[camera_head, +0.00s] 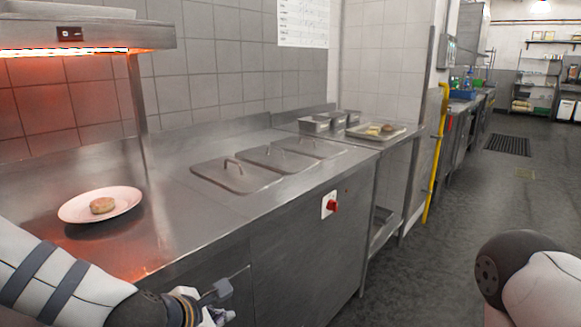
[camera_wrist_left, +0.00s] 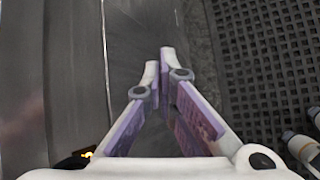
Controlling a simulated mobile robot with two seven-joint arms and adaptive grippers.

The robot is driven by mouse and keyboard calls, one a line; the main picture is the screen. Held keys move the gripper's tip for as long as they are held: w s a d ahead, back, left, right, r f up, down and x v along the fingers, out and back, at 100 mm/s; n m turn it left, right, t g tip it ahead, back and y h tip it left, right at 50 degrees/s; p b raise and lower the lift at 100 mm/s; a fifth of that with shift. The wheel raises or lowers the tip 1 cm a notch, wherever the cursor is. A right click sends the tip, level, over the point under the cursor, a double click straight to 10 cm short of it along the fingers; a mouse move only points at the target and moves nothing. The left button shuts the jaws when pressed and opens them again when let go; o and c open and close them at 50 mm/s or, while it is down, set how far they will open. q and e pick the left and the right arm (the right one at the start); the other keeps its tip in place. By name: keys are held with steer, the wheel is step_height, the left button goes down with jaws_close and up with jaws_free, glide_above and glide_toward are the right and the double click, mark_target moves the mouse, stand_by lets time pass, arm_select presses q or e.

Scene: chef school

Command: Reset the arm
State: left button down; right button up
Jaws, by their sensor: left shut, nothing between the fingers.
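My left arm comes in from the lower left of the head view. Its gripper (camera_head: 221,305) is low in front of the steel counter's front panel, apart from anything on the counter. In the left wrist view the two fingers of my left gripper (camera_wrist_left: 161,65) come together at the tips, shut, with nothing between them. Part of my right arm (camera_head: 530,275) shows at the lower right of the head view; its gripper is out of view.
A pink plate (camera_head: 76,210) with a round patty (camera_head: 102,205) sits under the heat lamp (camera_head: 80,35) on the counter (camera_head: 195,220). A tray (camera_head: 398,135) with food and metal containers (camera_head: 315,124) stand farther back. Open floor (camera_head: 450,240) lies to the right.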

arm_select(q)
steer(key=s+f+m+g, duration=0.4)
steer(key=s+f+m, duration=0.5)
steer(key=s+f, duration=0.4)
steer(key=s+a+f+m+g, duration=0.1)
steer(key=s+a+m+g, duration=0.1)
steer(key=s+m, duration=0.3)
steer(key=s+a+f+m+g+y, duration=0.1)
steer(key=s+a+m, duration=0.3)
steer(key=s, duration=0.6)
steer(key=s+a+f+m+g+y, duration=0.1)
steer(key=s+a+f+m+g, duration=0.1)
steer(key=s+m, duration=0.4)
steer(key=s+a+f, duration=0.1)
steer(key=s, duration=0.1)
steer(key=shift+s+g, duration=0.35)
steer(key=shift+g, duration=0.05)
